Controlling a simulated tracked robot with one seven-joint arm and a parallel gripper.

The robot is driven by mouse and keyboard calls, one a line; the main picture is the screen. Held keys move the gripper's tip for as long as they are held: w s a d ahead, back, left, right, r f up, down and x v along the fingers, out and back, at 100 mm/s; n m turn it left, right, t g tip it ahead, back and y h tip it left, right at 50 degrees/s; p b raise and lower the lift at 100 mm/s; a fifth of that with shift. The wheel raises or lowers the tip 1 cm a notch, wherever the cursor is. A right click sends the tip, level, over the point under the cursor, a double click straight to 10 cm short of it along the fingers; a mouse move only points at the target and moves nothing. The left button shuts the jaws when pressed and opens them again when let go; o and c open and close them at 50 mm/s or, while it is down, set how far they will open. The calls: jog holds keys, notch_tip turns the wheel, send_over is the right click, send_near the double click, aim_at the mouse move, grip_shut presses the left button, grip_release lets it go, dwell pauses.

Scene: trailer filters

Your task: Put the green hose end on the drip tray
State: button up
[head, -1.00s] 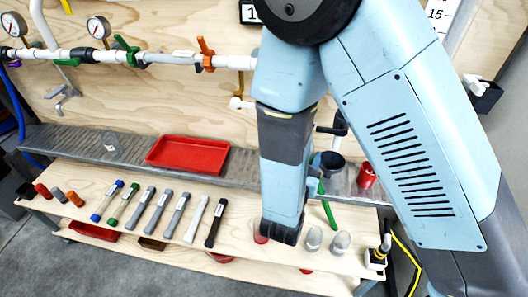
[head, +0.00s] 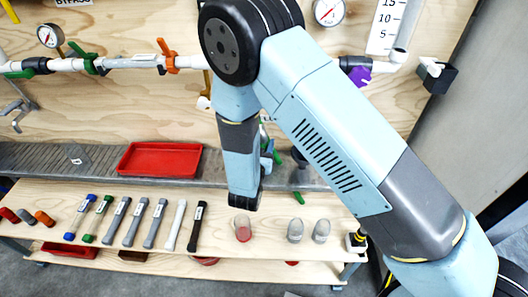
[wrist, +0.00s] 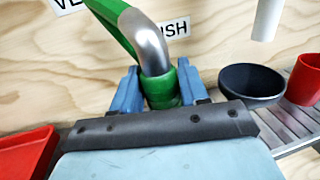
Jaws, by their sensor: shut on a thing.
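The green hose end (wrist: 160,92) is a green collar on a bent metal pipe, with green hose running up left in the wrist view. My gripper (wrist: 158,84) is shut on the collar, one blue finger on each side. In the head view my gripper (head: 267,158) is mostly hidden behind my forearm, above the grey slatted shelf and right of the red tray. The red tray (head: 160,159), which looks like the drip tray, lies empty on that shelf. Its edge shows at lower left in the wrist view (wrist: 25,155).
A dark bowl (wrist: 252,82) and a red cup (wrist: 306,80) stand right of my gripper. White piping with valves (head: 130,62) runs along the wooden wall.

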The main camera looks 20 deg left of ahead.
jog(key=shift+w+a+f, duration=0.15)
jog(key=shift+w+f, duration=0.05)
jog(key=shift+f, duration=0.15)
notch_tip(320, 180, down, 3)
jog(key=shift+w+f, duration=0.1)
jog(key=o, duration=1.1)
jog(key=shift+o, duration=0.2)
jog(key=s+d, duration=0.1)
jog(key=s, duration=1.1)
jog(key=shift+d, duration=0.15)
